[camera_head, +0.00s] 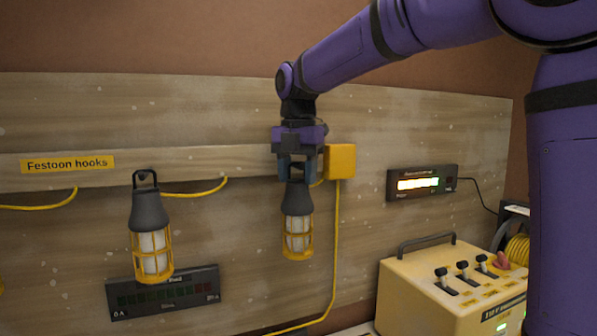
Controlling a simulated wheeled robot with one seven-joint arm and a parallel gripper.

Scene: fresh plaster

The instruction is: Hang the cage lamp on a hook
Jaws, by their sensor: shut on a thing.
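My gripper (297,172), at the end of the purple arm, points down in front of the board and is shut on the top of a cage lamp (298,228). This lamp has a dark grey cap, a white bulb and a yellow cage, and hangs upright below the fingers. Its top loop is hidden by the fingers, so I cannot tell whether it touches a hook. A second cage lamp (150,235) hangs upright to the left, its dark loop at the rail. The wooden rail (225,170) carries a yellow "Festoon hooks" label (67,164). Bare hooks are hard to make out.
A yellow junction box (340,161) sits just right of my gripper, with a yellow cable running down. A dark meter panel (165,290) is behind the left lamp. A lit display (422,183) and a yellow switch box (455,290) stand at the right.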

